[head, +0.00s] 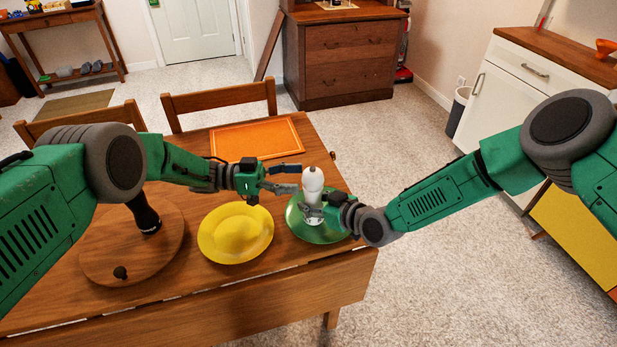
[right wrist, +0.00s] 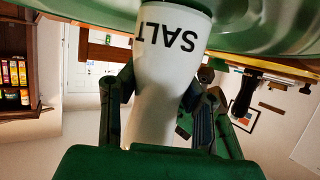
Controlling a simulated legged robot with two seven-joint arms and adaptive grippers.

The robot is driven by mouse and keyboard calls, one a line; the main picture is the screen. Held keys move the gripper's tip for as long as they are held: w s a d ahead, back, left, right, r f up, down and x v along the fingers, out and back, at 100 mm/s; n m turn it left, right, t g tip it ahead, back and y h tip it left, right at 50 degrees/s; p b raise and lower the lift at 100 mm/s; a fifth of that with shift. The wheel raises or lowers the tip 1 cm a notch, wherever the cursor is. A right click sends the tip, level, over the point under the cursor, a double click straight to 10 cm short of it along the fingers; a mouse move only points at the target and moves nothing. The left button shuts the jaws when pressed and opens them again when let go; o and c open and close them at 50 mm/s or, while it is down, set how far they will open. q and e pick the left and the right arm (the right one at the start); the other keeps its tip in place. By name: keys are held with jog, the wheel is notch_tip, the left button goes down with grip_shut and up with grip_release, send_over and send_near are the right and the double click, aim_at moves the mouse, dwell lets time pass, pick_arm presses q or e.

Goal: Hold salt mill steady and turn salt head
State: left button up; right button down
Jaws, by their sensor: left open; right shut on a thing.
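I cannot tell whether the mill's base touches the plate.
A yellow plate (head: 235,250) lies left of the green one. A round wooden board (head: 100,250) holds a dark mill (head: 146,215) and a small dark knob (head: 120,272). An orange mat (head: 257,140) lies at the back. Chairs stand behind the table (head: 270,285).

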jog(key=shift+s+f, duration=0.2)
jog(key=shift+f, duration=0.05)
pick_arm(q)
jog(key=a, duration=0.8)
jog(key=shift+w+f, duration=0.15)
jog(key=shift+f, duration=0.05)
pick_arm(e)
jog(key=c, duration=1.4)
grip_release()
jog(key=o, duration=0.4)
jog(key=shift+c, duration=0.2)
pick_arm(q)
jog(key=shift+w, duration=0.15)
pick_arm(e)
jog(key=shift+w, duration=0.2)
jog(key=shift+r, duration=0.1)
